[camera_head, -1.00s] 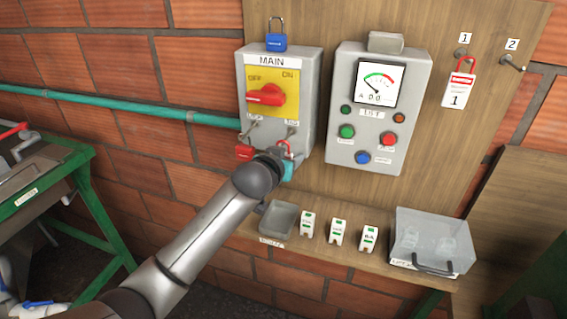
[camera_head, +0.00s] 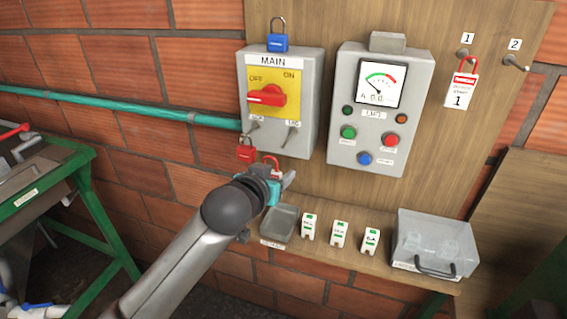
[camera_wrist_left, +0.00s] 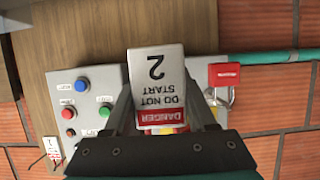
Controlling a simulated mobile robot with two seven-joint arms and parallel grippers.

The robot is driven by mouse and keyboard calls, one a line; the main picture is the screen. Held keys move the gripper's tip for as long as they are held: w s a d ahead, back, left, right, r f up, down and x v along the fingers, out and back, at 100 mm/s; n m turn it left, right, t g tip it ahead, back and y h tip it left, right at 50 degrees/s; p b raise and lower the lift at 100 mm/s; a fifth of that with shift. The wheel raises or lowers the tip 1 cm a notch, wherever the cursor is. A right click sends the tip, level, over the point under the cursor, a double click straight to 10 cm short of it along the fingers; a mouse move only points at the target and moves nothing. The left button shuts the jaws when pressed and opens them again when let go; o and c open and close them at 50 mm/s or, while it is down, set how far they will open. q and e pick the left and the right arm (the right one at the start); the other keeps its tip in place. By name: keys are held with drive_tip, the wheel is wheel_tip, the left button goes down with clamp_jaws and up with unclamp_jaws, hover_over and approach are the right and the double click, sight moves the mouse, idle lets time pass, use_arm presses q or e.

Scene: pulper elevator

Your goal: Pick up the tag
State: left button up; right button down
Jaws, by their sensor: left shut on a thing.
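A white and red danger tag (camera_wrist_left: 157,75), marked "DO NOT START" and "2", sits between the fingers of my left gripper (camera_wrist_left: 160,105) in the left wrist view. My left gripper (camera_head: 287,182) is shut on it, below the MAIN switch box (camera_head: 279,143) in the head view. There only the tag's red loop (camera_head: 271,161) shows clearly; the gripper hides most of its plate. The box's right-hand hook (camera_head: 291,136) is bare. Another tag (camera_head: 460,90), marked "1", hangs on the hook numbered 1. My right gripper is not in view.
A red padlock (camera_head: 246,153) hangs at the box's left hook, and a blue padlock (camera_head: 278,42) sits on top. Hook 2 (camera_head: 514,63) is empty. The shelf below holds a grey tray (camera_head: 279,223), small white-green blocks (camera_head: 339,235) and a clear bin (camera_head: 436,243).

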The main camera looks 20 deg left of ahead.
use_arm(q)
drive_tip(key=s+b, duration=0.1)
drive_tip(key=s, duration=0.9)
drive_tip(key=w+f+b, duration=0.1)
drive_tip(key=b, duration=0.4)
drive_tip(key=w+d+b, duration=0.1)
drive_tip(key=b, duration=0.4)
drive_tip(key=w+d+f+b, duration=0.1)
drive_tip(key=w+b, duration=0.1)
drive_tip(key=b, duration=0.3)
drive_tip(key=shift+f+b, duration=0.3)
drive_tip(key=shift+b, duration=0.1)
drive_tip(key=shift+s, duration=0.15)
